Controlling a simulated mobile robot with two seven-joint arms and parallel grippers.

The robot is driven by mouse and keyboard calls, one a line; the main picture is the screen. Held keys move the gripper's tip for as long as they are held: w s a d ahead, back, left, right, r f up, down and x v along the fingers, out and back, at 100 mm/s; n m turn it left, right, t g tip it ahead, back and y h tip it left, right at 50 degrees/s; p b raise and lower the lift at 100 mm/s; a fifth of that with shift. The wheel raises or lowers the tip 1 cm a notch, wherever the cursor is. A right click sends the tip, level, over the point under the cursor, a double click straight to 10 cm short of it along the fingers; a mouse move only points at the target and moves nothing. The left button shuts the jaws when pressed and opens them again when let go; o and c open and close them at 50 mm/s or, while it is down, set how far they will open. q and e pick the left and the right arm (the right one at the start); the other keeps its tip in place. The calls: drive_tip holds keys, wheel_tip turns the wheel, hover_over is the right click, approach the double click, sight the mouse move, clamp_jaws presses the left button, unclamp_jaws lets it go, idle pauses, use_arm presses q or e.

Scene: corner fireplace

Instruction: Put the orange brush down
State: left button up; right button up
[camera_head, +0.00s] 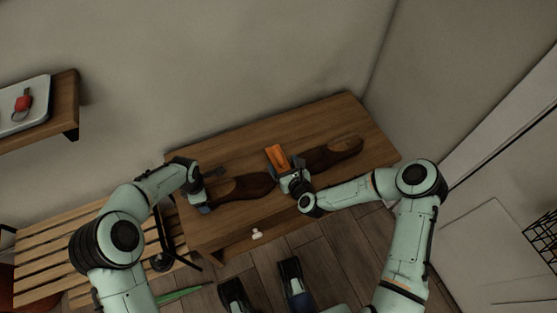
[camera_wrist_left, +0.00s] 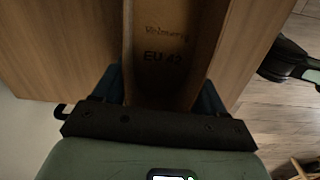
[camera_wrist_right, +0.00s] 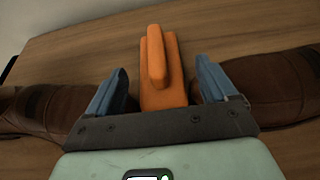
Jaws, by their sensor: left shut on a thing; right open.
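The orange brush (camera_head: 277,156) rests on the wooden cabinet top (camera_head: 340,116), between two brown shoes. My right gripper (camera_head: 289,175) is open around its near end; in the right wrist view the brush (camera_wrist_right: 156,65) stands between the two spread blue fingers (camera_wrist_right: 160,90), with a gap on each side. My left gripper (camera_head: 201,196) is shut on the left brown shoe (camera_head: 247,187), near its heel end. In the left wrist view the inside of this shoe (camera_wrist_left: 165,50), marked EU 42, shows between the blue fingers (camera_wrist_left: 165,88).
The right brown shoe (camera_head: 335,152) lies just right of the brush. A slatted bench (camera_head: 60,230) stands left of the cabinet. A wall shelf (camera_head: 65,108) holds a tray with a red item (camera_head: 23,101). Walls close off the back; the cabinet's far edge is clear.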

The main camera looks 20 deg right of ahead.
sight(279, 158)
drive_tip(key=x, duration=0.5)
drive_tip(key=c, duration=1.2)
wheel_tip(279, 158, up, 9)
drive_tip(key=shift+w+r, duration=0.1)
drive_tip(key=shift+r, duration=0.05)
drive_tip(key=w, duration=1.1)
drive_tip(key=f, duration=0.9)
drive_tip(key=shift+a, duration=0.25)
